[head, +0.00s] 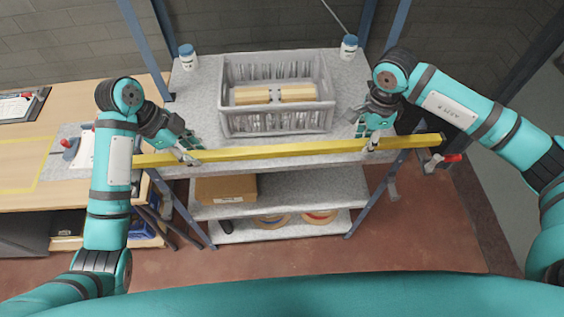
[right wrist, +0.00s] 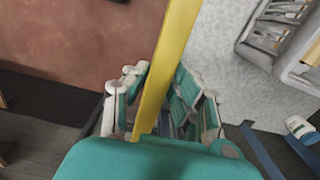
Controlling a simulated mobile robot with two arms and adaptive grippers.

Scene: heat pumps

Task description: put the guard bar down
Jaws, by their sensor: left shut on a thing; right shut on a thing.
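The guard bar (head: 285,150) is a long yellow bar lying across the head view, in front of the grey crate, along the front edge of the shelf top. My left gripper (head: 187,156) is shut on it near its left end. My right gripper (head: 371,144) is shut on it toward its right end. In the right wrist view the bar (right wrist: 172,60) runs up from between the fingers of my right gripper (right wrist: 155,100). A red-handled clamp or latch (head: 447,160) shows by the bar's right end. I cannot tell whether the bar touches the shelf.
A grey crate (head: 222,104) with clear items and wooden blocks stands on the shelf top (head: 198,85). White bottles with blue lids (head: 188,58) (head: 348,47) stand behind it. Lower shelves hold a cardboard box (head: 226,188) and tape rolls. A wooden table (head: 75,107) is at left.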

